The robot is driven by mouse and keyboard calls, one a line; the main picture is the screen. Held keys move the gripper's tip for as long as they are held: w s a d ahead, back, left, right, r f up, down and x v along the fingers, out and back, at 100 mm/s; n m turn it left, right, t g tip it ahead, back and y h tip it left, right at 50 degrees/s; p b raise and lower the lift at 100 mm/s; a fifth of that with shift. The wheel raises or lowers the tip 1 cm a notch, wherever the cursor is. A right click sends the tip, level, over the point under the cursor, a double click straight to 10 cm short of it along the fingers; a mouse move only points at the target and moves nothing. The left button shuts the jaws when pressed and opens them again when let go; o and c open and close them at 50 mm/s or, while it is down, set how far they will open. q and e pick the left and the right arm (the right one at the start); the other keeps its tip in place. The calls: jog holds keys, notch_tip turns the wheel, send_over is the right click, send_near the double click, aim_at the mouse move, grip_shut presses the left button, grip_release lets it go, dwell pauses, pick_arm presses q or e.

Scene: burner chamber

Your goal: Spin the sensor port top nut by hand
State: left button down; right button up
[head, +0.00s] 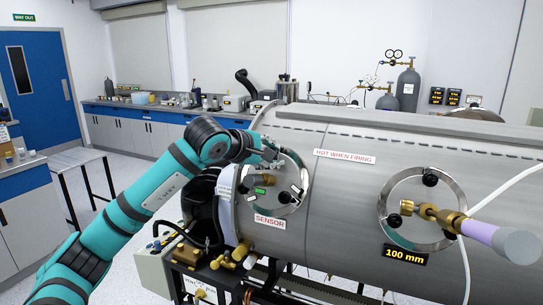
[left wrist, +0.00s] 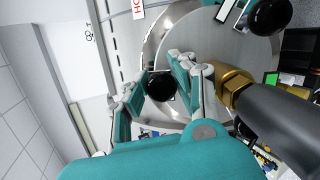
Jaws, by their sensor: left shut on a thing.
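The sensor port (head: 291,202) is a round metal flange on the left part of the big steel chamber, above a red-lettered SENSOR label (head: 269,222). My left gripper (head: 270,155) is at the upper edge of this flange. In the left wrist view, the top nut, a round black knob (left wrist: 161,88), sits between the two fingers of my left gripper (left wrist: 156,80), which is shut on it. In the head view my gripper hides this nut. Other black knobs show lower on the flange. My right gripper is not in view.
A brass fitting (left wrist: 233,86) with a dark grey cylinder (left wrist: 285,115) sticks out beside my left fingers. The 100 mm port (head: 387,225) with brass fitting and lilac-handled probe (head: 480,235) is to the right. Hoses and brass valves lie below the sensor port.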

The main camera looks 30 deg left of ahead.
pick_arm(q)
jog(key=m, duration=0.3)
jog(key=shift+m+g, duration=0.4)
jog(key=shift+f+m+g+p, duration=0.2)
jog(key=shift+m+g+p, duration=0.25)
jog(key=shift+m, duration=1.25)
jog(key=c, duration=1)
grip_release()
jog(key=shift+c, duration=0.2)
